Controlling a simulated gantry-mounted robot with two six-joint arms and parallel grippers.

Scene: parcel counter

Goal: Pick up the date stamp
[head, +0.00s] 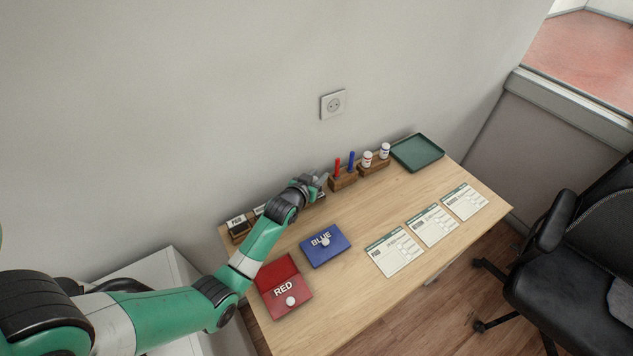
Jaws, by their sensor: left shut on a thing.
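My left gripper (319,181) reaches in from the left, over the right end of a long dark wooden rack (239,239) along the wall. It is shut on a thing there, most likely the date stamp. The fingers and wrist hide it almost wholly, so its shape and whether it is clear of the rack cannot be told. A white label with dark lettering (237,221) shows at the rack's left end. My right gripper is not in view.
Behind stand a wooden pen block (343,182), two white bottles (367,158) and a green tray (437,149).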

